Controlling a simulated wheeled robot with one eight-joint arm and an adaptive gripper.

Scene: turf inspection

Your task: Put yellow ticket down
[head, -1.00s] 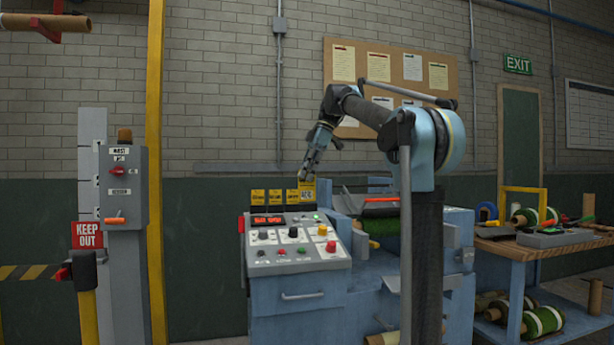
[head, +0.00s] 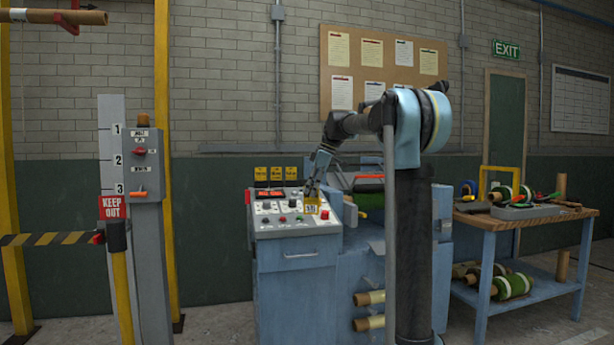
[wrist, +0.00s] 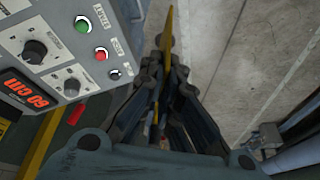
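The yellow ticket (head: 312,209) hangs from my gripper (head: 312,187) in the head view, in front of the right side of the grey control panel (head: 267,220). In the wrist view the ticket (wrist: 169,42) shows nearly edge-on as a thin yellow strip between the fingertips of my gripper (wrist: 163,70). The fingers are closed on it. In the wrist view the panel (wrist: 75,20) lies to the left, and floor shows beyond the ticket. Any contact between ticket and panel cannot be made out.
Several yellow tickets (head: 275,173) stand in a row behind the panel. The panel carries knobs, buttons and red displays. A workbench (head: 525,214) with green rolls is at the right. A KEEP OUT sign (head: 112,207) and striped barrier (head: 45,239) are at the left.

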